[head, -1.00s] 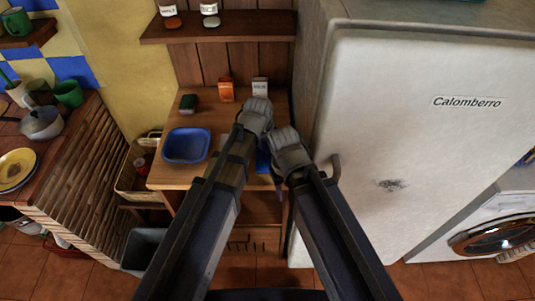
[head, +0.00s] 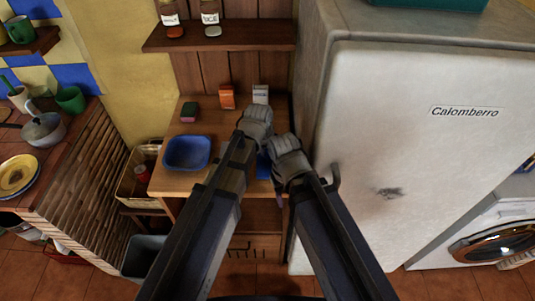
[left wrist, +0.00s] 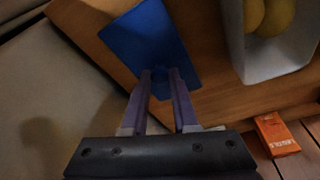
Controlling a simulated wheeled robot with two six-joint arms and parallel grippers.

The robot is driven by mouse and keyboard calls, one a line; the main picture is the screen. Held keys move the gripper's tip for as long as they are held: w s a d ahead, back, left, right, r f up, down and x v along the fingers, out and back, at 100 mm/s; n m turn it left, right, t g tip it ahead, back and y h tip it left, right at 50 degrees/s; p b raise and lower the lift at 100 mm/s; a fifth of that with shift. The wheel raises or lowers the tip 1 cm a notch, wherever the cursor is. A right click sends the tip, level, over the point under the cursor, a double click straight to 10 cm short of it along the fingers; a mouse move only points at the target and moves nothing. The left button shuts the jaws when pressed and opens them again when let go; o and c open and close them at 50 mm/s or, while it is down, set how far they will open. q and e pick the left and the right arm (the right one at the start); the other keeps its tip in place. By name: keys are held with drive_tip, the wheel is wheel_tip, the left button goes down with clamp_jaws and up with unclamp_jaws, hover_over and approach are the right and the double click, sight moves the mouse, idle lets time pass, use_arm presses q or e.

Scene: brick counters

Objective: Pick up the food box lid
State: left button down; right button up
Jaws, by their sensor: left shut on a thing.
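The food box lid is a flat blue panel (left wrist: 152,42); in the left wrist view it extends ahead of my left gripper's fingers (left wrist: 160,78), which are closed on a small part at its near edge. In the head view a patch of blue (head: 263,166) shows between my arms, and the rest is hidden behind them. My left gripper (head: 257,118) is over the wooden table, largely hidden by its own wrist.
A pale container (left wrist: 282,62) with yellow things inside stands beside the lid. A blue tray (head: 187,153) sits on the table (head: 170,182). An orange box (head: 227,96) and a white box (head: 260,94) stand behind. The fridge (head: 420,150) closes off the right.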

sight(267, 156)
use_arm(q)
wheel_tip(267, 156, up, 9)
drive_tip(key=p, duration=0.8)
drive_tip(key=shift+r+p, duration=0.2)
drive_tip(key=shift+p, duration=0.2)
use_arm(e)
wheel_tip(267, 156, up, 9)
drive_tip(key=shift+r, duration=0.15)
